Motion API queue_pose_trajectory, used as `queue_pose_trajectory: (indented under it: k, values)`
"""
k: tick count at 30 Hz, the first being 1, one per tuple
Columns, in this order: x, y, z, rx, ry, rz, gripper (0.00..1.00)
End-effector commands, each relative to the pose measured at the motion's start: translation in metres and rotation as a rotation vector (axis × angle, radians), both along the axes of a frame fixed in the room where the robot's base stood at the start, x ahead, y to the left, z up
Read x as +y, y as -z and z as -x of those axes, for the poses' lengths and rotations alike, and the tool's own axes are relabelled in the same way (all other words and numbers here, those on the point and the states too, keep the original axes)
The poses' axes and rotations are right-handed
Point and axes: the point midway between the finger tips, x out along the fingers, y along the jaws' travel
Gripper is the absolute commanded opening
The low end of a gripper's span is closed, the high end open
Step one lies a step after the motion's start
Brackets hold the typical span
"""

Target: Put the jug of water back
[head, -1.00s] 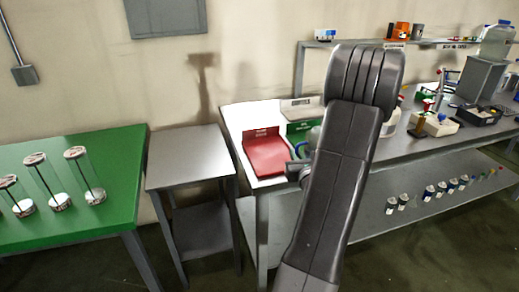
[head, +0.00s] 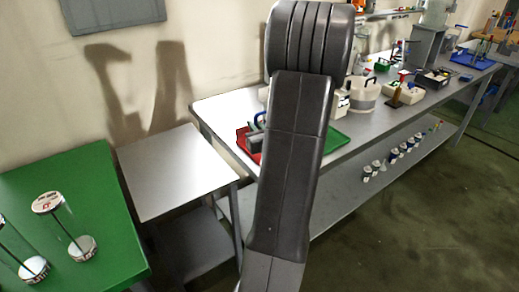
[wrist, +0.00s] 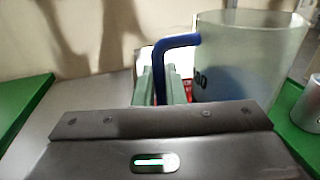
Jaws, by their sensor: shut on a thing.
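The jug (wrist: 250,60) is a translucent, open-topped vessel with a blue handle (wrist: 180,41). In the wrist view it stands about upright, right of the fingers. My gripper (wrist: 165,82) is shut on the blue handle; the dark wrist plate hides the jug's base, so I cannot tell whether it touches anything. In the head view my arm hides the jug's body, and only a bit of blue handle (head: 261,117) shows beside my gripper, over the red tray (head: 241,138).
A green tray (head: 336,141) lies right of the red one on the long grey bench. A bare grey side table (head: 172,170) stands left of it, then a green table (head: 110,215) with glass cylinders. Bottles and instruments crowd the bench to the right.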

Motion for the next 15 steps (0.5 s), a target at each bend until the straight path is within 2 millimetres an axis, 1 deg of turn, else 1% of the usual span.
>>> queue_pose_trajectory:
  k: [1, 4, 6, 11, 15]
  values:
    - [0.0, 0.01, 0.0, 0.003, 0.001, -0.002, 0.0]
    - [0.0, 0.023, 0.0, 0.003, 0.0, -0.001, 0.0]
    - [0.0, 0.029, 0.0, 0.001, 0.0, -0.002, 0.0]
    - [0.0, 0.037, 0.0, -0.001, 0.001, 0.0, 0.0]
    - [0.0, 0.051, 0.0, 0.002, 0.0, -0.001, 0.0]
